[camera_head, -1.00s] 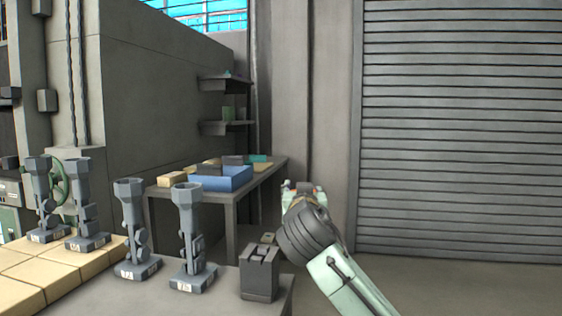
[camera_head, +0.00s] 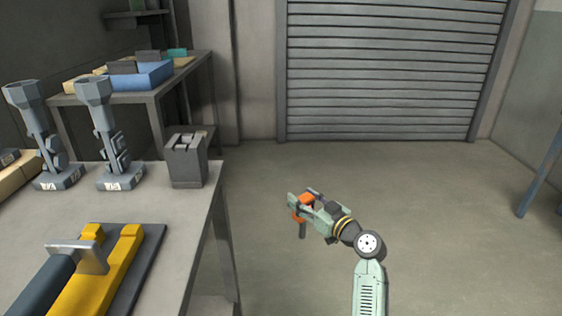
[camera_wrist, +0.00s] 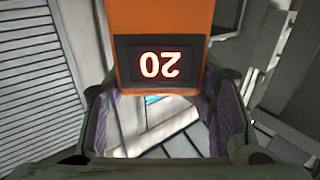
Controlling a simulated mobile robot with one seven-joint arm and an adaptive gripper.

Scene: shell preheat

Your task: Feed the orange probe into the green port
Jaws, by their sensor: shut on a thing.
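My gripper (camera_head: 297,204) is shut on the orange probe (camera_head: 305,199) and holds it in the air over the floor, to the right of the grey bench. A dark rod (camera_head: 302,230) hangs down below the probe's orange body. In the wrist view the probe's orange housing (camera_wrist: 160,15) fills the top middle, with a black display showing a red-lit "20" upside down. The fingers (camera_wrist: 162,120) stand on either side of it. The probe's tip does not show in the wrist view. I cannot make out a green port in either view.
The grey bench (camera_head: 190,235) carries two grey stands (camera_head: 106,130), a dark slotted block (camera_head: 186,160) and a yellow-railed fixture (camera_head: 125,262). A blue bin (camera_head: 145,76) sits on a table behind. The floor (camera_head: 420,200) before the shutter is clear; a blue post (camera_head: 541,168) stands at right.

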